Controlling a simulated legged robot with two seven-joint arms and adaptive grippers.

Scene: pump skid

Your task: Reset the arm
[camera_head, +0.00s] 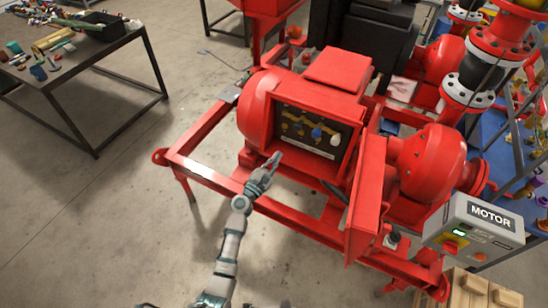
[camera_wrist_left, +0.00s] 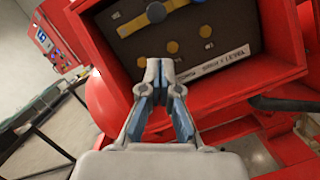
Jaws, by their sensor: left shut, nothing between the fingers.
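My left gripper (camera_head: 268,165) is in front of the open red box on the pump skid, just outside its lower left edge. In the left wrist view my left gripper (camera_wrist_left: 158,68) has its fingertips together and empty, pointing at the dark panel (camera_wrist_left: 190,40). The panel also shows in the head view (camera_head: 305,145), with yellow parts, a blue knob (camera_head: 317,134) and a pale round knob (camera_head: 335,140). My left arm (camera_head: 228,245) stretches up from the bottom of the head view. My right gripper is not in view.
The box's red door (camera_head: 366,200) stands open on the right. A red skid rail (camera_head: 205,172) runs below and left of the gripper. A grey MOTOR control box (camera_head: 470,235) is at the right. A workbench (camera_head: 95,55) stands far left, with clear floor between.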

